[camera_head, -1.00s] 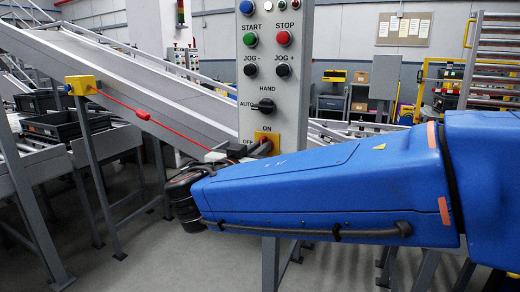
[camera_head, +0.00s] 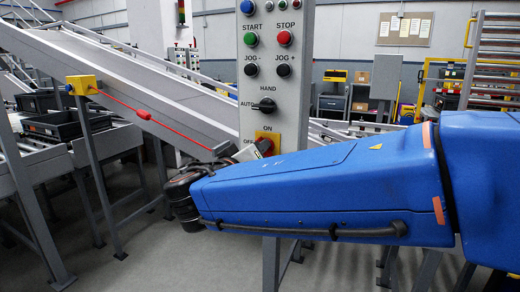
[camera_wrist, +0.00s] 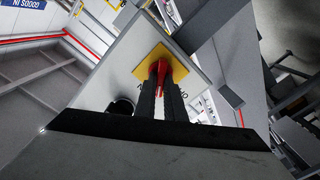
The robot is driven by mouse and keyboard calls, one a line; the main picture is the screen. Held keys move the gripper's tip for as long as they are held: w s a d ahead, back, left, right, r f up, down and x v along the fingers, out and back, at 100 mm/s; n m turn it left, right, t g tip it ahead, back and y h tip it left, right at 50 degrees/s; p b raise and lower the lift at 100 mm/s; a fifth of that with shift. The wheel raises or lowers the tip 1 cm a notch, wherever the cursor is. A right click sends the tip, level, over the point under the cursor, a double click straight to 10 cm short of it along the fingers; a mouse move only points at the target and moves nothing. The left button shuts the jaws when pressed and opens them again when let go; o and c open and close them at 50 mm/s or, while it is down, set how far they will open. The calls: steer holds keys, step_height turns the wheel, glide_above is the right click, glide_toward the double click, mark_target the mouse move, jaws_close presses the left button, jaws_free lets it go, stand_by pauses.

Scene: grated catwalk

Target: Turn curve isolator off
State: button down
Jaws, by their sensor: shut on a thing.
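The isolator is a red handle (camera_head: 265,147) on a yellow plate (camera_head: 273,137) at the bottom of the grey control panel (camera_head: 277,102). ON is printed above the plate and OFF to its left. In the wrist view the red handle (camera_wrist: 155,70) stands between my two dark fingers, with the yellow plate (camera_wrist: 183,62) behind. My gripper (camera_wrist: 162,82) is shut on the handle. The handle's exact angle is hard to read.
The panel also bears a black HAND/AUTO selector (camera_head: 265,106) and several buttons above the isolator. A sloping conveyor (camera_head: 150,90) runs behind it. A red pull cord (camera_head: 150,118) hangs from a yellow box (camera_head: 81,85) at the left.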

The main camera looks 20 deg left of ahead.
steer(key=n, duration=1)
steer(key=shift+a+f+n, duration=0.15)
steer(key=shift+f+n, duration=0.1)
steer(key=shift+n, duration=0.35)
steer(key=c, duration=1.8)
jaws_free()
steer(key=shift+c, duration=0.2)
steer(key=s+a, duration=0.1)
steer(key=s, duration=1.6)
steer(key=shift+s+a, duration=0.2)
